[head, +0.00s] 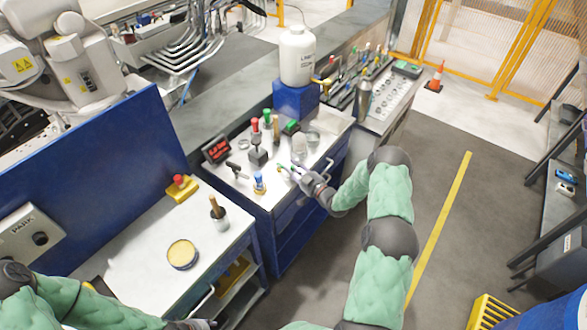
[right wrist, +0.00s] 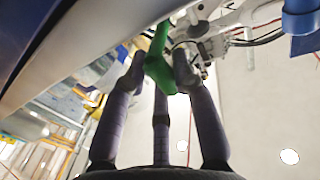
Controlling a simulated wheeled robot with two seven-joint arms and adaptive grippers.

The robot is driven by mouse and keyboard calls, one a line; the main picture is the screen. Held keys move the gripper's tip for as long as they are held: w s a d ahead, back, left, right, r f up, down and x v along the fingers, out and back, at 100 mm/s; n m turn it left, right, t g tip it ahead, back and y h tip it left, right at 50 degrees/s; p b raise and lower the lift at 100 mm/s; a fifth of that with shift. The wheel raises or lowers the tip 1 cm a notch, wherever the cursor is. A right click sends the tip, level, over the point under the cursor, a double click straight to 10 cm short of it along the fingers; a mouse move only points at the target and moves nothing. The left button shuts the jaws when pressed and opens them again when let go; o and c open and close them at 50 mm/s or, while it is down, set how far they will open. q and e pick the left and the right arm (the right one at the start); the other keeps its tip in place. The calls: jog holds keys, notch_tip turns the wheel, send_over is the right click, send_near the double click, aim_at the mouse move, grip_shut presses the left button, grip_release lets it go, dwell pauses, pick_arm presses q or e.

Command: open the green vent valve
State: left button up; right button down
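The green vent valve shows a green, branching handle (right wrist: 158,62) in the right wrist view, just under the edge of a pale surface. In the head view a small green part (head: 282,170) sits at the front of the white bench top, by the right gripper. My right gripper (head: 297,172) reaches in there from the right. In the right wrist view its fingers (right wrist: 160,65) stand apart around the green handle; firm contact cannot be made out. My left gripper (head: 195,324) is low at the bottom edge, mostly cut off.
On the white bench top (head: 232,190) stand red and green knobs (head: 266,118), a blue-based item (head: 259,183) and a red display (head: 216,149). A white jug (head: 297,55) stands on a blue block behind. A nearer table holds a yellow-filled tin (head: 182,254) and a brush cup (head: 218,213).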

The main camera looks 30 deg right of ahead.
jog(key=shift+a, duration=0.1)
jog(key=shift+s+a+m+h, duration=0.1)
jog(key=shift+a+m+h, duration=0.2)
jog(key=shift+m+h, duration=0.35)
jog(key=shift+s+a+m+h, duration=0.1)
jog(key=shift+a+m+h, duration=0.2)
jog(key=shift+h, duration=0.55)
jog(key=shift+a+m+h+b, duration=0.1)
jog(key=shift+m+h+b, duration=0.2)
jog(key=shift+m+h, duration=0.35)
jog(key=c, duration=1)
grip_release()
jog(key=shift+s, duration=0.15)
jog(key=s, duration=1.1)
jog(key=shift+s+a, duration=0.4)
